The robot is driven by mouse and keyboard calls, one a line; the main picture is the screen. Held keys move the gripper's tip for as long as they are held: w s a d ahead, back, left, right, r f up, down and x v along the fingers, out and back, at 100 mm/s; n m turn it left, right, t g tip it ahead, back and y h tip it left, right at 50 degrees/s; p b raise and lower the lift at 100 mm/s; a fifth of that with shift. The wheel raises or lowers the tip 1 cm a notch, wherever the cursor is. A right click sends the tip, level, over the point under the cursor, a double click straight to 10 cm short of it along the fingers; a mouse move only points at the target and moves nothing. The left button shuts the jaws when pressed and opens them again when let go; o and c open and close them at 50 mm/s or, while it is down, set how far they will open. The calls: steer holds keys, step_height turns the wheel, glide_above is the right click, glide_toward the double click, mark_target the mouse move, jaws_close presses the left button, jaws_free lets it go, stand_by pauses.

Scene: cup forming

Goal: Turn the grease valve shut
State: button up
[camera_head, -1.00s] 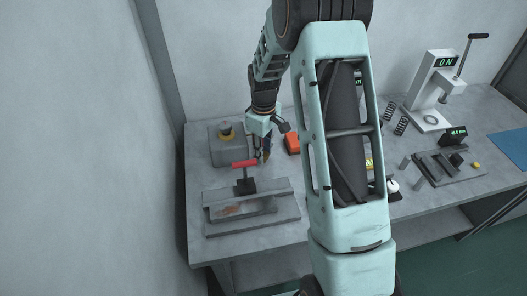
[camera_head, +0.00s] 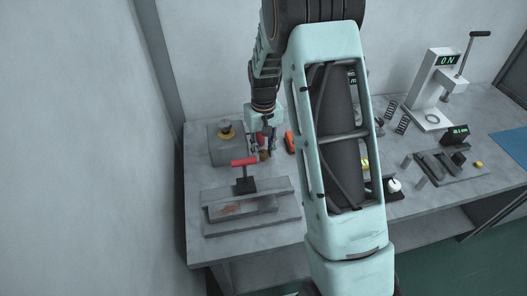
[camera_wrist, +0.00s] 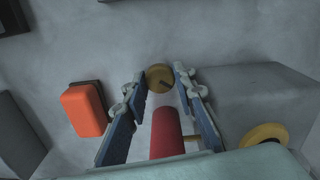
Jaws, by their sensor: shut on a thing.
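In the wrist view a red cylinder (camera_wrist: 167,134), which looks like the grease valve's handle, lies between the two fingers of my gripper (camera_wrist: 160,105). My gripper is shut on it. A round brass piece (camera_wrist: 160,77) with a dark slot shows just beyond the fingertips, and a small brass stub sticks out to the right of the red cylinder. In the head view my gripper (camera_head: 262,146) is low over the left part of the bench, right behind a red T-handle (camera_head: 244,162) on a black post. There the fingers largely hide the valve.
A grey box with a yellow-collared button (camera_head: 226,130) stands to the left. An orange block (camera_wrist: 84,109) lies left of the fingers in the wrist view. A metal block fixture (camera_head: 240,208) sits in front. A press (camera_head: 434,90) stands on the right.

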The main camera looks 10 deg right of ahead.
mark_target(264, 153)
steer(key=m, duration=0.5)
steer(key=shift+m, duration=0.3)
steer(key=m, duration=0.5)
steer(key=shift+w+r, duration=0.1)
stand_by(0.3)
steer(key=o, duration=1.2)
steer(key=shift+c, duration=0.2)
step_height(264, 153, up, 12)
